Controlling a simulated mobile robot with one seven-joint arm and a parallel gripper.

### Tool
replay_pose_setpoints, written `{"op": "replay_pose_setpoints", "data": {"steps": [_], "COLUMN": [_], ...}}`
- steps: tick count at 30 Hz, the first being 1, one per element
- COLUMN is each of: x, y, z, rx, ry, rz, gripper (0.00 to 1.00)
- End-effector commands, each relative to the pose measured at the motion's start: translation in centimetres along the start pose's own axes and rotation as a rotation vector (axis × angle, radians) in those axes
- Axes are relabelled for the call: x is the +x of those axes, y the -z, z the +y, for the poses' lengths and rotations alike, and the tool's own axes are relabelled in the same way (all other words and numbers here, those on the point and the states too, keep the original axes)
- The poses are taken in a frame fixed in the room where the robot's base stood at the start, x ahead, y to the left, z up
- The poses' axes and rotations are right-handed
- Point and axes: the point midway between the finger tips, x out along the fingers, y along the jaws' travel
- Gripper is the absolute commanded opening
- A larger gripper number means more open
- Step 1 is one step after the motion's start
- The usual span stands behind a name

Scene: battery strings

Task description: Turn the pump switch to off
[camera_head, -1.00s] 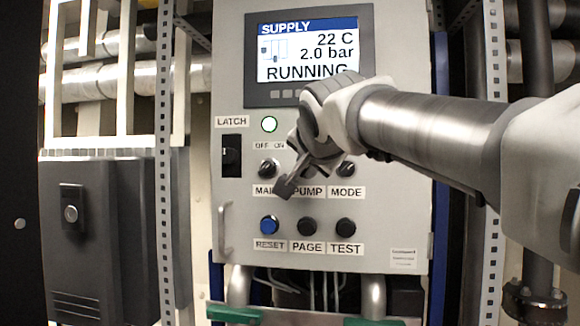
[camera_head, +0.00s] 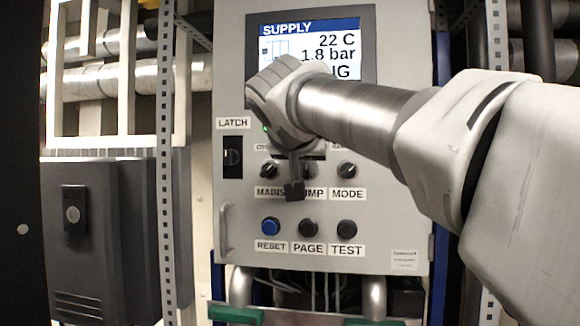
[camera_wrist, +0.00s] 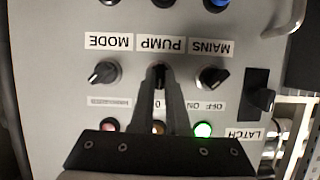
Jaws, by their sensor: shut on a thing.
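The pump switch (camera_wrist: 160,74) is a dark round knob in the upside-down wrist view, just below the PUMP label (camera_wrist: 175,44). My gripper (camera_wrist: 160,82) is shut on it, with one finger on each side. In the head view my gripper (camera_head: 294,188) is at the panel between the MAINS and MODE knobs and covers the pump switch and part of its label. The supply display (camera_head: 310,48) reads 22 C and 1.8 bar; my wrist hides part of its status word, leaving "NG" visible. The pump switch's exact pointer direction is hard to tell.
The MAINS knob (camera_head: 269,170) and MODE knob (camera_head: 346,170) flank the gripper closely. RESET (camera_head: 270,227), PAGE (camera_head: 308,228) and TEST (camera_head: 346,228) buttons sit below. The latch (camera_head: 232,157) is at the left. A green lamp (camera_wrist: 203,130) is lit above MAINS.

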Motion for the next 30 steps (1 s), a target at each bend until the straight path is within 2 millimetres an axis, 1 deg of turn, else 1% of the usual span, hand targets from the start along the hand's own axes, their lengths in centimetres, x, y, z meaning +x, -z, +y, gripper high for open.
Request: {"op": "replay_pose_setpoints", "data": {"steps": [7, 17, 18, 22, 30], "x": [-0.01, -0.01, 0.0, 0.0, -0.01], "y": [-0.01, -0.01, -0.01, -0.01, 0.0], "z": [-0.07, -0.05, -0.05, -0.05, -0.04], "rx": [-0.03, -0.03, -0.03, -0.03, -0.03], "ry": [-0.011, -0.012, -0.012, -0.012, -0.012], "rz": [0.0, 0.0, 0.0, 0.0, 0.0], "gripper": [0.0, 0.0, 0.21, 0.44, 0.44]}}
